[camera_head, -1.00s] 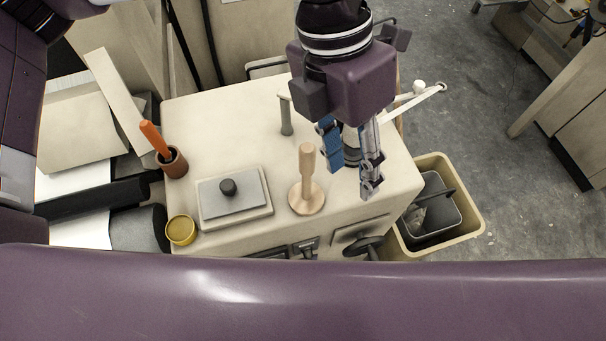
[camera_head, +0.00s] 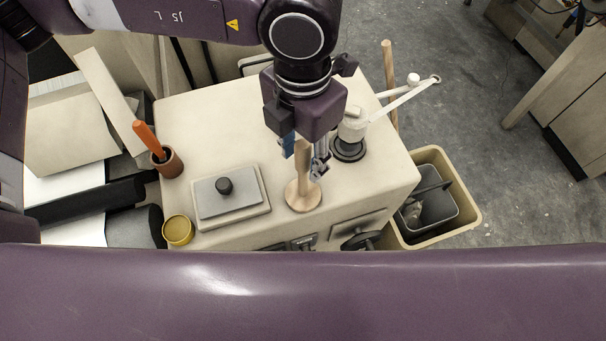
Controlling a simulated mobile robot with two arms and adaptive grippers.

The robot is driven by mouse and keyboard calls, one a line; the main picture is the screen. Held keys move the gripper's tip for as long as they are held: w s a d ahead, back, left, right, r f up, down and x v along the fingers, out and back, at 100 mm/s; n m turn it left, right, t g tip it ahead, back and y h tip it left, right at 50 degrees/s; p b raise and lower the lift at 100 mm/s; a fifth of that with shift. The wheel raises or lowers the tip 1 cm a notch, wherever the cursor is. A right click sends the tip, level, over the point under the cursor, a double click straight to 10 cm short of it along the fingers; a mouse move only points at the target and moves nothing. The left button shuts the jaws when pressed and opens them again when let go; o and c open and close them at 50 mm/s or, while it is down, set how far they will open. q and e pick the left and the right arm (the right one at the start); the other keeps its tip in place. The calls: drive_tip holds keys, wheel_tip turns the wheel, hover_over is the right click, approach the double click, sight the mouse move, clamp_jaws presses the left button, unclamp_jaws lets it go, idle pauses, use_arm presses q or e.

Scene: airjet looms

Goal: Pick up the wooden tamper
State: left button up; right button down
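The wooden tamper (camera_head: 303,193) stands upright on the cream cabinet top, its round base flat and its handle pointing up. My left gripper (camera_head: 304,158) comes down over it from above, with one finger on each side of the handle. The fingers look spread and open around the handle. I cannot tell whether either one touches it. The gripper body hides the top of the handle. My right gripper is not in view.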

use_arm(q)
drive_tip(key=shift+f, duration=1.05)
clamp_jaws()
drive_tip(key=shift+r, duration=0.1)
